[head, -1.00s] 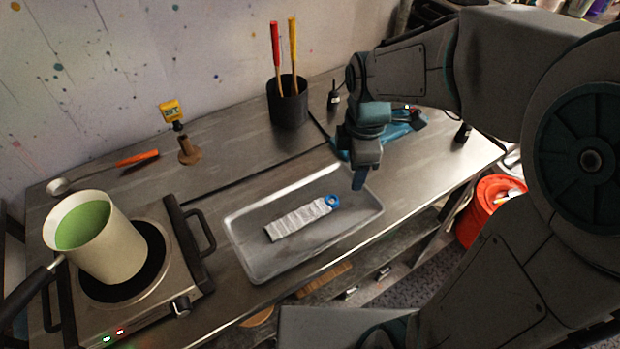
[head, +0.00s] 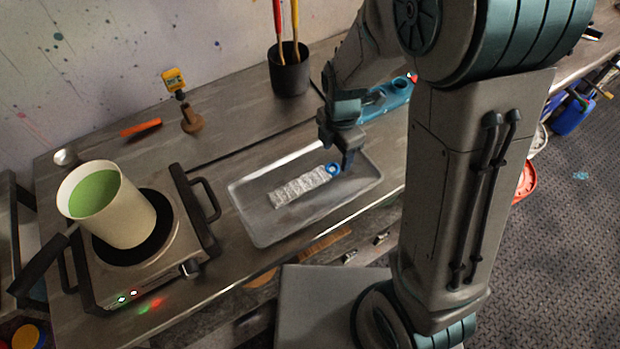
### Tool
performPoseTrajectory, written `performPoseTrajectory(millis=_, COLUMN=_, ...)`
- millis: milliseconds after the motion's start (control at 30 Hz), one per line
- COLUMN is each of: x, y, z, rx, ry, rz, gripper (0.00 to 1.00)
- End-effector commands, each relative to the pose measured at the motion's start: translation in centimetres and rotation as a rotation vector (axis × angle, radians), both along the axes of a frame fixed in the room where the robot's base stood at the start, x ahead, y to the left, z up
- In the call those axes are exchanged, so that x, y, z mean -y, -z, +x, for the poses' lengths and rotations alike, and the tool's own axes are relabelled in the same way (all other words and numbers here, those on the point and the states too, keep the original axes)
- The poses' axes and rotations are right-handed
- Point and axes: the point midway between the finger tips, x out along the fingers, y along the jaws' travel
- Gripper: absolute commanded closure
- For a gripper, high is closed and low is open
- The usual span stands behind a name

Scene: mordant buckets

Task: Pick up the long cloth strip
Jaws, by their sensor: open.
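The long cloth strip (head: 300,187) is pale, grey-white and crinkled. It lies slantwise in a shallow metal tray (head: 252,228) on the bench, with a blue ring (head: 333,169) at its upper right end. My gripper (head: 346,162) points down at the right part of the tray, just right of the blue ring. It looks empty. Its fingers overlap in this view, and I cannot tell its exact height above the tray.
A hot plate (head: 180,255) with a pot of green liquid (head: 118,215) stands at the left, its handle sticking out left. A dark cup with tools (head: 289,72), a brown stand with a yellow meter (head: 190,118) and a blue holder (head: 388,98) stand behind the tray.

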Motion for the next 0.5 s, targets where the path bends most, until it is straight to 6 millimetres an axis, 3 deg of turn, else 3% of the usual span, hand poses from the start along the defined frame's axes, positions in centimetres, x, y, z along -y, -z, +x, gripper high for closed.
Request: performPoseTrajectory(millis=500, x=-0.1, y=4.7, z=0.6, rx=-0.002, ry=0.001, rz=0.000, gripper=0.42)
